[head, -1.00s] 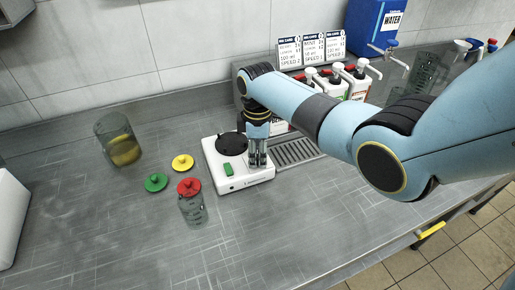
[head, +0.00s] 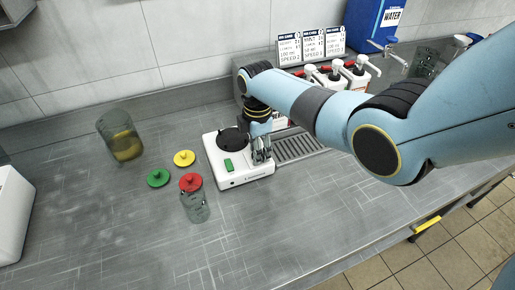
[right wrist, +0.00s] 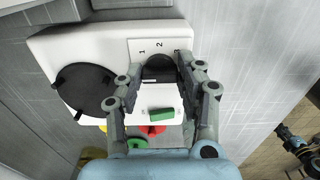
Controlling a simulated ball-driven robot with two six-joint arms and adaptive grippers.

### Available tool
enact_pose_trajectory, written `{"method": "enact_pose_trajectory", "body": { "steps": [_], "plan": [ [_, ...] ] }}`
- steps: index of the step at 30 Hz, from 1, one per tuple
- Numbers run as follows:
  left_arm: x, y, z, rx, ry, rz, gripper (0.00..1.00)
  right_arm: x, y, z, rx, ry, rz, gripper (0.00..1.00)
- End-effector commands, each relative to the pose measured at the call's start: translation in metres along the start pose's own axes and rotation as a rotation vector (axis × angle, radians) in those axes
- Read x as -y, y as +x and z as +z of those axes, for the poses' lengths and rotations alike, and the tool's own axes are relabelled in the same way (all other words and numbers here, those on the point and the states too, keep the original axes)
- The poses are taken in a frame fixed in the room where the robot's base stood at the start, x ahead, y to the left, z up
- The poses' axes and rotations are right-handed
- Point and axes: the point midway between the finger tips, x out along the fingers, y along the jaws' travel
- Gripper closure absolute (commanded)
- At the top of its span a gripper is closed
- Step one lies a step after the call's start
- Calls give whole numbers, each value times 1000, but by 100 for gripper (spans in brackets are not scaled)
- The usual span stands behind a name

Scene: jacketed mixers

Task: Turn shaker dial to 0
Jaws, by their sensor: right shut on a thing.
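The shaker (head: 239,181) is a white box with a black round platform (head: 233,140) and a green rocker switch (head: 229,165). It also shows in the right wrist view (right wrist: 65,45), with a label strip reading 1 and 2 and a partly covered mark. My right gripper (head: 262,154) is at the shaker's right end, pointing down. In the right wrist view its fingers (right wrist: 160,70) are closed on either side of the dark dial (right wrist: 160,65). The dial's pointer and the 0 mark cannot be made out. My left gripper is not in view.
Left of the shaker are a clear beaker (head: 195,207) with a red lid (head: 191,182), a yellow lid (head: 184,158), a green lid (head: 159,177) and a jar (head: 120,136) with yellow contents. Pump bottles (head: 358,78) and a drain grate (head: 298,147) lie to the right.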

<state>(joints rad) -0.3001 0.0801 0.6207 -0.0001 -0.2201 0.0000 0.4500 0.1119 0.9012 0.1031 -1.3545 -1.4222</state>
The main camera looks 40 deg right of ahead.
Motion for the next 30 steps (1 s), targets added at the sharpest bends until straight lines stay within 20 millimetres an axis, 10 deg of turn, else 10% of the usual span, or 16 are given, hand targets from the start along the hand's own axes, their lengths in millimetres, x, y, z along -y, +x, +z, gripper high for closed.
{"method": "enact_pose_trajectory", "body": {
  "steps": [5,6,11,22,30],
  "plan": [
    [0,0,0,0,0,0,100,0,0,-1,-1,-1,1,96],
    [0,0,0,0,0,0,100,0,0,-1,-1,-1,1,60],
    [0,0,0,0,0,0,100,0,0,0,-1,0,0,40],
    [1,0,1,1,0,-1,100,-1,-7,0,-1,1,3,40],
    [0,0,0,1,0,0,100,-1,-59,0,0,1,5,40]
  ]
}}
